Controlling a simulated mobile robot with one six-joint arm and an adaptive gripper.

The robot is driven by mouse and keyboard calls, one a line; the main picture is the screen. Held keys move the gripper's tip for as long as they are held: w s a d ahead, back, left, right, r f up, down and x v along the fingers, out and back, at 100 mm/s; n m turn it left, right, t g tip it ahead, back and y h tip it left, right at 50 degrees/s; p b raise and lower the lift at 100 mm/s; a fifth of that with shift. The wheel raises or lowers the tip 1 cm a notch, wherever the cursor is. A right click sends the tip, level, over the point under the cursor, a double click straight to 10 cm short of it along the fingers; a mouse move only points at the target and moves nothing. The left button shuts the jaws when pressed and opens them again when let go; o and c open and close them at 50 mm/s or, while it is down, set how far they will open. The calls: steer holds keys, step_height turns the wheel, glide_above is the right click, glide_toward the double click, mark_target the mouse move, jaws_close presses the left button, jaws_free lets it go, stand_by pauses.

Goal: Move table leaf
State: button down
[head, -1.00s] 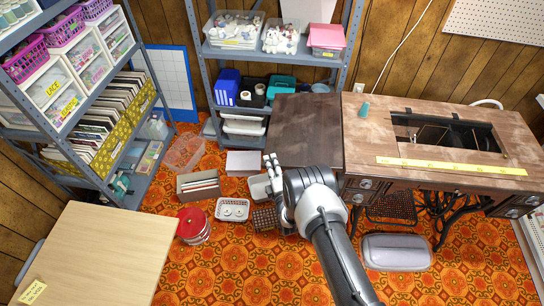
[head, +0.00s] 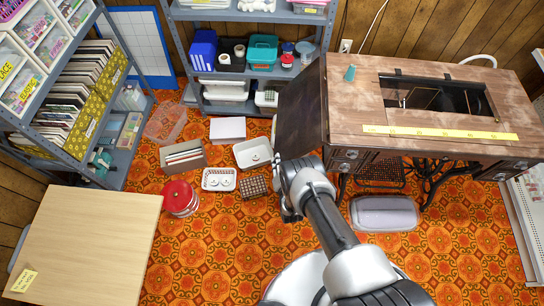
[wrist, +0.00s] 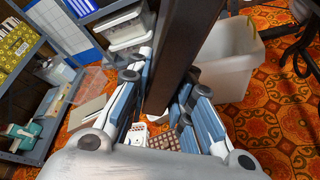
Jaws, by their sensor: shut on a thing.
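The table leaf (head: 300,112) is a dark wooden panel at the left end of the sewing table (head: 345,105). In the head view it hangs tilted steeply down from the table's left edge. My gripper (head: 284,185) is at its lower front end, mostly hidden behind my own wrist. In the wrist view the leaf (wrist: 183,50) shows edge-on as a dark board between the blue and white fingers of my gripper (wrist: 163,98), which is shut on it. The contact itself is partly hidden.
A grey shelf (head: 262,72) stands behind the leaf. A white bin (wrist: 226,72) is close to the leaf in the wrist view. A red tin (head: 180,198), a wire basket (head: 254,186) and trays lie on the orange floor at left. A pale table (head: 90,235) is front left.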

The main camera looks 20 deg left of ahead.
steer(key=shift+w+d+f+n+h, duration=0.2)
steer(key=shift+d+f, duration=0.15)
steer(key=shift+d, duration=0.2)
steer(key=shift+w+d+f+n+h, duration=0.1)
steer(key=shift+d+f+n, duration=0.1)
steer(key=shift+d+f, duration=0.25)
steer(key=shift+r, duration=0.1)
steer(key=c, duration=1.4)
jaws_free()
steer(key=shift+s+d, duration=0.1)
steer(key=v, duration=1.2)
